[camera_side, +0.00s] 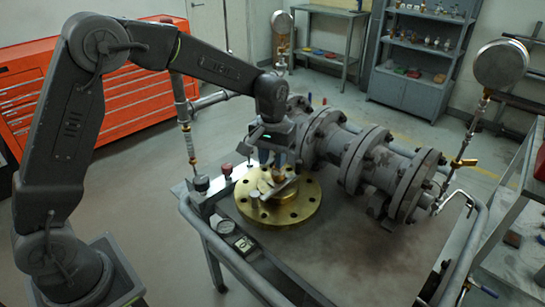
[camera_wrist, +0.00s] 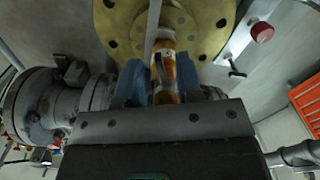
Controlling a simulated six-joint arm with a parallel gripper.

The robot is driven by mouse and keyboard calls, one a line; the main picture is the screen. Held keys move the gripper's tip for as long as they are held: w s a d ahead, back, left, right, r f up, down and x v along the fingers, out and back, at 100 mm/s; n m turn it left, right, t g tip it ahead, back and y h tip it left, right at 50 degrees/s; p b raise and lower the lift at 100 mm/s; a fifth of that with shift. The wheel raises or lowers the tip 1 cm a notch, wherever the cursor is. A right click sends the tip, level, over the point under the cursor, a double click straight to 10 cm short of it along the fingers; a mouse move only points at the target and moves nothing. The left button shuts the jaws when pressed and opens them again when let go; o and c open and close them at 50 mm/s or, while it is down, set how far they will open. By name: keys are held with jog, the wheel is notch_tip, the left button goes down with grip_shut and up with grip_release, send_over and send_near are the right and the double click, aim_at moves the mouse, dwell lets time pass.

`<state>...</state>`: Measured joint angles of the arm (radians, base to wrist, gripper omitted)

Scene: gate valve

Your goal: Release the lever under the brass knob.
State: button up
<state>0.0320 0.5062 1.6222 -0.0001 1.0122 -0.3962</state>
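The brass flange (camera_side: 300,205) lies flat on the cart, and its bolt-holed disc fills the top of the wrist view (camera_wrist: 205,20). A brass knob (camera_wrist: 166,72), worn and orange-brown, stands upright between my blue fingertips. My gripper (camera_side: 278,155) is low over the flange in the side view. In the wrist view, the gripper (camera_wrist: 160,88) has one finger on each side of the knob. I cannot tell whether they press on the knob or the lever.
The grey valve pipe (camera_side: 365,165) with bolted flanges lies right beside the gripper. A red button (camera_side: 227,170) and a dark knob (camera_side: 201,183) stand on the cart's left edge. A round gauge (camera_side: 500,64) rises at right.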

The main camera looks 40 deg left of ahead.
aim_at(272, 162)
jog(key=shift+r, duration=0.1)
notch_tip(272, 162, up, 14)
jog(key=shift+f, duration=0.2)
dwell(0.5)
notch_tip(272, 162, down, 14)
jog(key=shift+r, duration=0.1)
dwell(0.5)
grip_shut()
